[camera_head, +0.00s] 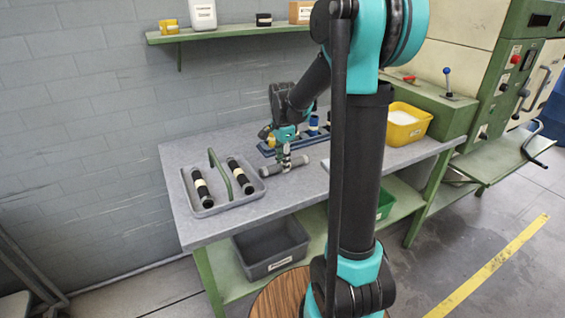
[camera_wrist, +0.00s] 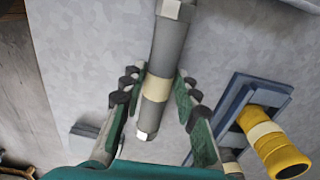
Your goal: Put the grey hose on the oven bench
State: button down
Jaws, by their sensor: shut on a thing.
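The grey hose (camera_head: 285,165) is a short grey tube with a cream band and pale metal ends. My gripper (camera_head: 284,157) is shut on it, and in the wrist view the fingers (camera_wrist: 155,100) stand on both sides of the hose (camera_wrist: 168,45) at its band. The hose is at or just above the grey worktop (camera_head: 240,215), right of a grey tray; I cannot tell whether it touches the worktop. A green bench-like surface (camera_head: 500,160) stands at the right beside the green and cream machine; I cannot tell whether it is the oven bench.
The grey tray (camera_head: 212,209) holds two black hoses and has a green handle. A blue rack (camera_head: 310,140) stands behind my gripper; a yellow hose (camera_wrist: 270,143) is in it. A yellow bin (camera_head: 405,128) stands at the worktop's right. A shelf (camera_head: 235,32) hangs above.

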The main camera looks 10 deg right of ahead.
jog(key=shift+f, duration=0.15)
jog(key=c, duration=1.1)
grip_release()
jog(key=shift+c, duration=0.2)
notch_tip(320, 180, up, 12)
jog(key=shift+r, duration=0.2)
